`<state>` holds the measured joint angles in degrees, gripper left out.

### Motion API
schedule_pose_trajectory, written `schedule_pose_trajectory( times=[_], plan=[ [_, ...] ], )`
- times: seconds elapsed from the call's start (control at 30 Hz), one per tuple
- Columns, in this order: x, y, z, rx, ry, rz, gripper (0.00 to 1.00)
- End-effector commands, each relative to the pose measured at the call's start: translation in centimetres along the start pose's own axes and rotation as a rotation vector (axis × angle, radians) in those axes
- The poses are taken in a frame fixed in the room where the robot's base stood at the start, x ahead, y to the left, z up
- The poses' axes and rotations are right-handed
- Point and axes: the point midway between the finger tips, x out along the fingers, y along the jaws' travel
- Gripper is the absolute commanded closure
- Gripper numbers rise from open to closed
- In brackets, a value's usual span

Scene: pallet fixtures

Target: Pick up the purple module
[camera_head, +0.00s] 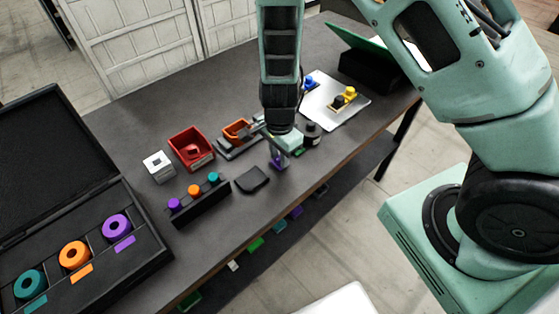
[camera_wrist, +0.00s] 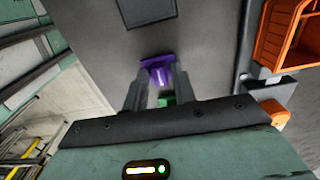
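A small purple module (camera_head: 279,162) is on the dark table, under my gripper (camera_head: 279,158), near the table's front edge. In the wrist view the purple module (camera_wrist: 157,66) shows between and just beyond the tips of my two fingers (camera_wrist: 158,80). The fingers stand apart, with a gap between them. I cannot tell whether they touch the module. The head view partly hides it behind the fingers.
A black pad (camera_head: 252,180) and a rack with coloured knobs (camera_head: 200,204) stand to the left. Red (camera_head: 191,148) and orange (camera_head: 236,130) bins are behind. A dark cylinder (camera_head: 312,133) stands close right. A black case (camera_head: 140,262) holds coloured rings.

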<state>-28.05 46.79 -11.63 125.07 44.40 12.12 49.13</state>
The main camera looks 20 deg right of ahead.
Motion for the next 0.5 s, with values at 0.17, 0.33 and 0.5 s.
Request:
schedule_pose_trajectory(
  times=[0.17, 0.33, 0.5],
  plan=[
    [-0.02, 0.00, 0.00, 0.000, 0.000, 0.000, 1.00],
    [-0.04, 0.00, 0.00, 0.000, 0.000, 0.000, 1.00],
    [-1.00, -0.08, 0.06, -0.003, 0.000, -0.002, 1.00]
  ],
)
